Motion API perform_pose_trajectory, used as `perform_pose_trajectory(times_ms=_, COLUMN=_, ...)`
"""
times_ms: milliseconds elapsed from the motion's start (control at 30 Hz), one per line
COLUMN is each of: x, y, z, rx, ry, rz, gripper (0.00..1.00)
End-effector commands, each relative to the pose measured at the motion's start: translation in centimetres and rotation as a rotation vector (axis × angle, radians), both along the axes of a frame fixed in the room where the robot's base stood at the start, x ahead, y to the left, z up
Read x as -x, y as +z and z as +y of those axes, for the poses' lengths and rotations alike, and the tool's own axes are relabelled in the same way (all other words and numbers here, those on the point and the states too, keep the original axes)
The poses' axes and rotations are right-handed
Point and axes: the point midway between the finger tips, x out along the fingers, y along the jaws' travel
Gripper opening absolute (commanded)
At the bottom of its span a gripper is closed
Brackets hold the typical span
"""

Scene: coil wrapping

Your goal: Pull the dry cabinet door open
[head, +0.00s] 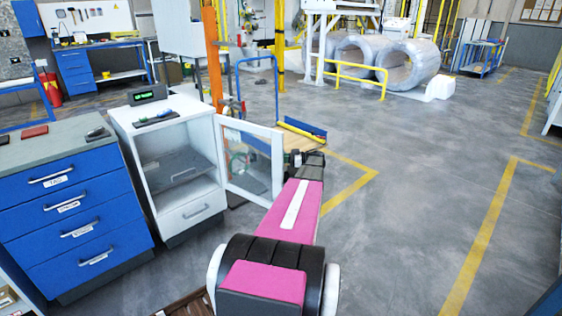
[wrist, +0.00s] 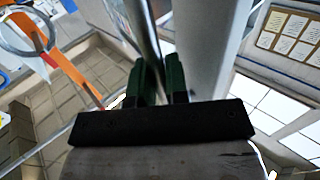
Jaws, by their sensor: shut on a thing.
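The white dry cabinet (head: 165,120) stands left of centre in the head view. Its glazed, white-framed door (head: 234,190) is swung wide out to the right, so the compartment with a shelf (head: 180,168) is exposed. My gripper (head: 292,158) is at the door's free edge; my arm partly covers that area. In the wrist view my gripper (wrist: 158,78) has its green fingers closed on a shiny metal bar, the door handle (wrist: 143,28). The pale door edge (wrist: 200,50) runs beside it. The exact grip contact is hard to see.
A blue drawer cabinet (head: 70,208) stands left of the dry cabinet. A small display (head: 147,95) sits on the cabinet top. An orange post (head: 212,55) and a blue rail frame (head: 257,60) stand behind the door. Open floor (head: 420,190) lies to the right.

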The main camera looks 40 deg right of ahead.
Motion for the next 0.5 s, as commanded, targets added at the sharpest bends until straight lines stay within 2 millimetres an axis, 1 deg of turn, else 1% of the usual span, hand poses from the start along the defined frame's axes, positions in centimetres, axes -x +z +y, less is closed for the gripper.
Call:
perform_pose_trajectory(times_ms=300, x=0.0, y=0.02, z=0.04, rx=0.0, ry=0.001, rz=0.0, gripper=0.0)
perform_pose_trajectory(times_ms=333, x=0.0, y=0.02, z=0.05, rx=0.0, ry=0.001, rz=0.0, gripper=0.24)
perform_pose_trajectory(times_ms=367, x=-0.01, y=0.02, z=0.04, rx=0.0, ry=0.001, rz=0.0, gripper=0.34)
perform_pose_trajectory(times_ms=400, x=-0.01, y=0.02, z=0.04, rx=0.0, ry=0.001, rz=0.0, gripper=0.39)
perform_pose_trajectory(times_ms=500, x=0.0, y=0.01, z=0.04, rx=0.0, ry=0.001, rz=0.0, gripper=0.39)
